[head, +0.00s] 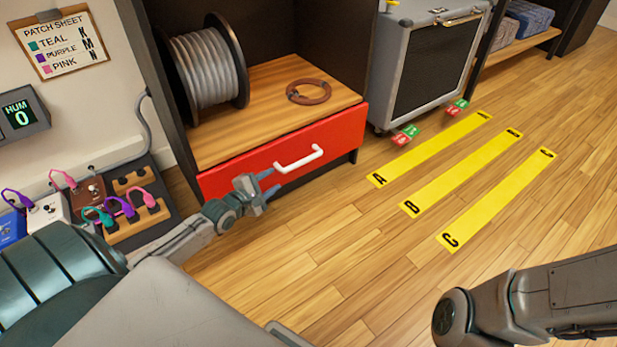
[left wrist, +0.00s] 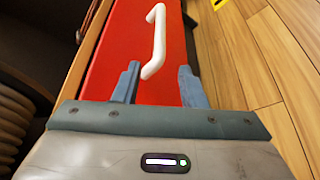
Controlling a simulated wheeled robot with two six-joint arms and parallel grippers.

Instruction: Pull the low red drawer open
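The low red drawer (head: 250,164) is the bottom part of a dark cabinet and looks shut. Its white bar handle (head: 299,158) is on the front face. My left gripper (head: 272,183) is in front of the drawer, just left of and below the handle. In the left wrist view, the gripper's two blue fingers (left wrist: 156,88) are apart and empty. The white handle (left wrist: 156,42) lies ahead, its near end close to the fingertips; I cannot tell whether they touch. The red front (left wrist: 115,50) shows there too. My right gripper is not in view; only part of that arm shows at lower right.
A cable spool (head: 208,66) and a brown coil (head: 309,91) sit on the wooden shelf above the drawer. A grey amp (head: 430,60) stands to the right. Yellow floor strips (head: 460,187) lie beyond open wooden floor. A pedal board (head: 125,205) is at left.

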